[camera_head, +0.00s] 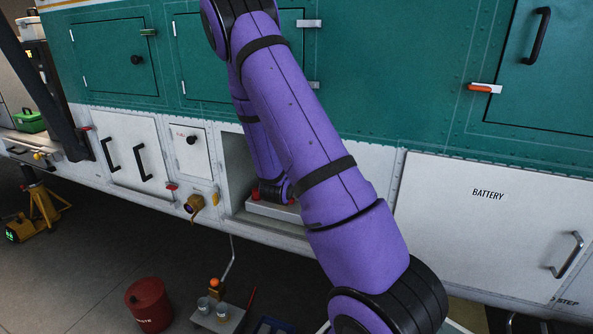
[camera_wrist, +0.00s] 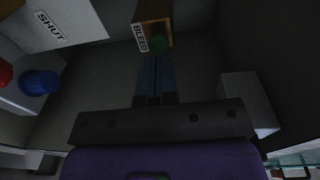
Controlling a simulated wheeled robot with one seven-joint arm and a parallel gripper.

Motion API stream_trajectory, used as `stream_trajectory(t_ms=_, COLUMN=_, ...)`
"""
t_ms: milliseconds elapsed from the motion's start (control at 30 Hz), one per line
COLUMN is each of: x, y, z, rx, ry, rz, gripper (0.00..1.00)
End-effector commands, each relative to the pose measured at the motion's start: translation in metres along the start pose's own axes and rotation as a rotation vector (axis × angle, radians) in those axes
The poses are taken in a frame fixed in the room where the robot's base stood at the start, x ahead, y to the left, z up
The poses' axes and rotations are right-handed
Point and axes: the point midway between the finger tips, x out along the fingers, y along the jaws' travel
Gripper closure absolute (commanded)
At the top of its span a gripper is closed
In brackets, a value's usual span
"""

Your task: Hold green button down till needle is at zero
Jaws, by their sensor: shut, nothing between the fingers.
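In the wrist view, the green button (camera_wrist: 158,43) sits on a yellow-orange box (camera_wrist: 155,10) with a "BLEED" label (camera_wrist: 140,38). My gripper (camera_wrist: 157,60) is shut and empty, its fingertips right at the near side of the green button. I cannot tell whether they touch it or press it. In the head view, my purple arm reaches into an open compartment (camera_head: 238,165) in the white lower panel and hides the gripper and the button. No gauge needle can be made out in either view.
In the wrist view, a blue knob (camera_wrist: 40,82) and a red knob (camera_wrist: 4,72) are at left, below a "SHUT" label (camera_wrist: 50,25). A grey block (camera_wrist: 250,102) is at right. In the head view, a battery door (camera_head: 485,225) is right of the compartment; a red bucket (camera_head: 149,304) stands below.

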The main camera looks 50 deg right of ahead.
Motion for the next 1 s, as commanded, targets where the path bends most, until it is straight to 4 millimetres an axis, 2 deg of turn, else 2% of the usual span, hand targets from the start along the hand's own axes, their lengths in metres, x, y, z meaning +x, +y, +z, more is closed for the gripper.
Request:
stream_trajectory(t_ms=200, x=0.024, y=0.000, z=0.000, rx=0.000, ry=0.000, rz=0.000, gripper=1.00)
stream_trajectory(t_ms=700, x=0.032, y=0.000, z=0.000, rx=0.000, ry=0.000, rz=0.000, gripper=1.00)
stream_trajectory(t_ms=900, x=0.053, y=-0.001, z=0.000, rx=0.001, ry=0.002, rz=-0.001, gripper=1.00)
stream_trajectory(t_ms=1000, x=0.056, y=-0.001, z=0.001, rx=0.000, ry=0.001, rz=-0.002, gripper=1.00)
